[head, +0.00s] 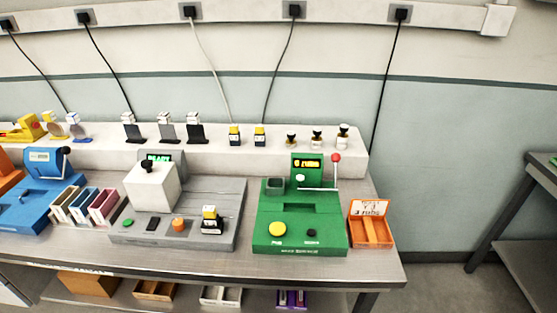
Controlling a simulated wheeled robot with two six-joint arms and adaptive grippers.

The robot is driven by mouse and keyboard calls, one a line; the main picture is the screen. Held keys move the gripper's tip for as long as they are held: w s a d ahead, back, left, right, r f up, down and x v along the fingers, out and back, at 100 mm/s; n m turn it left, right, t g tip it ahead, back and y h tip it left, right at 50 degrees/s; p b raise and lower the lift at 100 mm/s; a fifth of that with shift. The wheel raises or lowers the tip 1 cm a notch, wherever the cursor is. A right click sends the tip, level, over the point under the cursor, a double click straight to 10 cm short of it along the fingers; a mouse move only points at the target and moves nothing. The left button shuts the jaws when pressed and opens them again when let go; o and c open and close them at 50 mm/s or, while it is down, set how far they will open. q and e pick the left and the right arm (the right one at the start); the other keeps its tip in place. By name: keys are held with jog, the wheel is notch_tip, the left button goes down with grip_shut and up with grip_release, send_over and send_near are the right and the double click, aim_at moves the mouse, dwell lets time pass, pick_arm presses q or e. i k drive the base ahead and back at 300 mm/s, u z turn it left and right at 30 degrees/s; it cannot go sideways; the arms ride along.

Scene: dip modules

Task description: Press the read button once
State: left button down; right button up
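A grey instrument (233,195) with a white block on top and a small display (159,157) showing green text stands on the bench. The labels are too small to read, so I cannot tell which one is the read button. Neither of my grippers is in view.
A blue machine (30,205) and upright coloured trays (103,205) stand to the left. A red-tipped lever (336,158) rises from the green machine. An orange box (371,231) sits at the bench's right end. Several small items line the white back ledge (220,148).

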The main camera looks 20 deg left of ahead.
aim_at(127, 223)
jog(key=u, duration=1.4)
